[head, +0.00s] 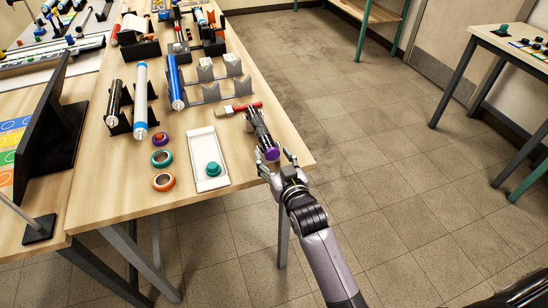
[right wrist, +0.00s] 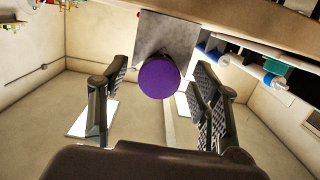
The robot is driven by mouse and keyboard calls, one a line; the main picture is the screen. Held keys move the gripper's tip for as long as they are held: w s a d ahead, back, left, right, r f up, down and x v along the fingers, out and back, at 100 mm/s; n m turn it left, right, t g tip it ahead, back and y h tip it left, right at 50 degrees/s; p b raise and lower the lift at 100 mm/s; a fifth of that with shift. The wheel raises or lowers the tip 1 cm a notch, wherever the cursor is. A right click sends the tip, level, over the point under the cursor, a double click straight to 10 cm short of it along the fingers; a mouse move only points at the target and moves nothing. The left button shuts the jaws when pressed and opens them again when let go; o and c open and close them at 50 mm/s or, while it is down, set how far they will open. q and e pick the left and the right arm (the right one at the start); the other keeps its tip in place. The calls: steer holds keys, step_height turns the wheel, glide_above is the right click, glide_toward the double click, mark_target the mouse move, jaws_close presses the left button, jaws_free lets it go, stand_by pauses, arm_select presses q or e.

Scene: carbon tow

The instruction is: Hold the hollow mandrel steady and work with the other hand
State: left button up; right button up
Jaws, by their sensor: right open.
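A dark tube with a purple end (head: 262,135) lies near the right edge of the table, its purple end toward my right gripper. I cannot tell for certain that it is the hollow mandrel. My right gripper (head: 278,161) is open and empty, just off the table edge at that end. In the right wrist view the round purple end (right wrist: 158,79) sits ahead between the spread fingers (right wrist: 160,95), with space on both sides. Whether the tube is hollow is hidden. My left gripper is not in view.
On the wooden table (head: 105,199) are a red-handled brush (head: 242,107) by the tube, a white tray (head: 207,142) with a teal knob (head: 212,169), several coloured rings (head: 163,181), a blue roll (head: 175,83), a white roll (head: 140,95) and grey V-shaped stands (head: 205,71).

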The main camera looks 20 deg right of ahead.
steer(key=s+r, duration=0.1)
steer(key=s, duration=1.1)
steer(key=shift+d+r, duration=0.15)
steer(key=shift+r, duration=0.2)
